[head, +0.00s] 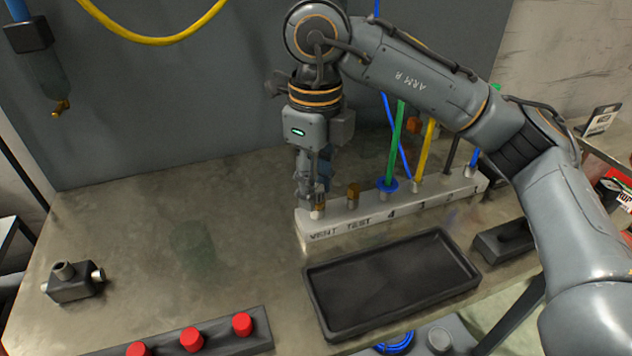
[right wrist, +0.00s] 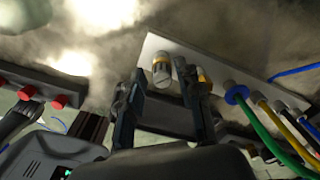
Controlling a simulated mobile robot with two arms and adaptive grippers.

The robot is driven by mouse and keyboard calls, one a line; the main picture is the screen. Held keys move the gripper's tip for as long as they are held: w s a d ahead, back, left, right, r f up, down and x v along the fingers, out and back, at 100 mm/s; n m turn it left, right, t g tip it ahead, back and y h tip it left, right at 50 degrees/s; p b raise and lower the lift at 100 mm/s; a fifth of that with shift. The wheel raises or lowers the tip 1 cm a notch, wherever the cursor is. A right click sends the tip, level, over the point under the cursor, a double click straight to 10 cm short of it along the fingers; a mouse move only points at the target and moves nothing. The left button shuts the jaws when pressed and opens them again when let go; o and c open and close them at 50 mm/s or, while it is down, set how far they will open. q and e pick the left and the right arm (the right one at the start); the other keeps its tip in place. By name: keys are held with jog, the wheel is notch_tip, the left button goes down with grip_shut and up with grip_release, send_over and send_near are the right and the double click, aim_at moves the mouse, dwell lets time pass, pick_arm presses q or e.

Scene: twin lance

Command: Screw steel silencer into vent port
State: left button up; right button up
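The pale grey manifold block (head: 345,228) lies on the bench, lettered VENT, TEST and numbers. My right gripper (head: 314,200) points down over its VENT end. In the right wrist view, a short silver cylinder (right wrist: 161,71), apparently the steel silencer, stands at the vent port. The fingers of my right gripper (right wrist: 162,80) are spread on either side of it, with a visible gap to each. How deep it sits in the port cannot be told. A brass fitting (head: 352,193) stands in the port beside it. My left gripper is not in view.
Green (head: 396,140) and yellow (head: 426,145) tubes rise from the manifold, with blue ones nearby. An empty black tray (head: 390,312) lies in front. A rail with red caps (head: 192,338) and a dark fitting (head: 73,282) are to the left.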

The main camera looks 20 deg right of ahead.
jog(key=shift+c, duration=0.2)
grip_shut()
